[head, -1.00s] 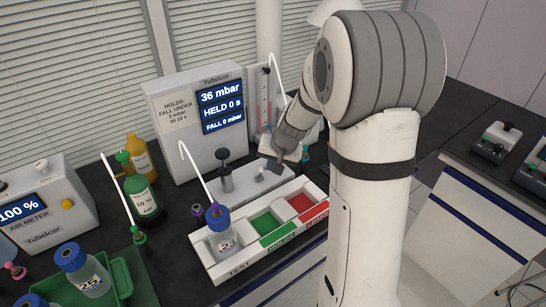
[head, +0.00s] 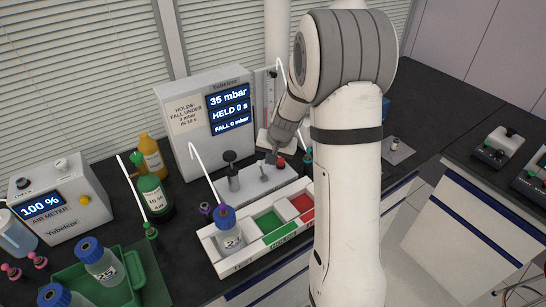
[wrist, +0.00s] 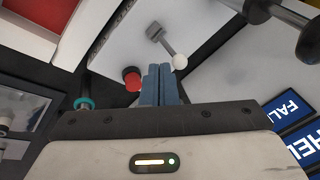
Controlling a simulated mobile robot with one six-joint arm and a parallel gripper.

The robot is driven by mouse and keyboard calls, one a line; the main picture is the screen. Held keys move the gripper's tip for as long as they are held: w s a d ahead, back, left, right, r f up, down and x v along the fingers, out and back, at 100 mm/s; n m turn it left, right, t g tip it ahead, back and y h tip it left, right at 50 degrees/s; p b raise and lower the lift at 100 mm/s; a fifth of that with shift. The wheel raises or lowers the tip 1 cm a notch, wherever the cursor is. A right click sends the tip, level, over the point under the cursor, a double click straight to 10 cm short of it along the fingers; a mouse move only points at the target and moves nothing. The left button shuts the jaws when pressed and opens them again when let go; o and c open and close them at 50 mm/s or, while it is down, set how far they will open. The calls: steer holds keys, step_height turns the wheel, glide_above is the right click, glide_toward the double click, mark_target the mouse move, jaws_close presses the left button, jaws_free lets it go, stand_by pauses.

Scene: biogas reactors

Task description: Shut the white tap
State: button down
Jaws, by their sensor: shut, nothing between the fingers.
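The white tap is a white round knob (wrist: 180,62) on a short grey lever (wrist: 158,34), set on a pale block. In the head view the white knob (head: 264,178) is small, on the block in front of the pressure display. My gripper (wrist: 161,70) is shut and empty, its blue-grey fingertips between the white knob and a red knob (wrist: 132,78). The fingers look very near the white knob; I cannot tell whether they touch it. In the head view my gripper (head: 271,158) is just above the block, with the red knob (head: 281,162) close to its right.
The pressure display (head: 229,110) reads 35 mbar, HELD 0 s, FALL 0 mbar. A black-topped fitting (head: 231,170) stands left of the tap.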

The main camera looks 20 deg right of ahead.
steer(key=shift+r+p, duration=0.3)
steer(key=shift+r, duration=0.4)
step_height(320, 180, up, 12)
steer(key=w+d+b, duration=0.1)
steer(key=w+d, duration=0.1)
steer(key=shift+w+d+f, duration=0.15)
steer(key=shift+w+d, duration=0.15)
steer(key=shift+w, duration=0.1)
steer(key=s+a+r+n, duration=0.1)
steer(key=s+a+r, duration=0.1)
steer(key=s, duration=0.5)
steer(key=s+a+r+n, duration=0.1)
steer(key=s+a+r, duration=0.2)
steer(key=s, duration=0.4)
steer(key=s+a+f+n, duration=0.1)
steer(key=s, duration=0.7)
steer(key=s+a+f+n+h, duration=0.1)
steer(key=s+n, duration=0.1)
steer(key=s, duration=0.7)
steer(key=shift+s+f+h, duration=0.25)
steer(key=shift+s+h, duration=0.05)
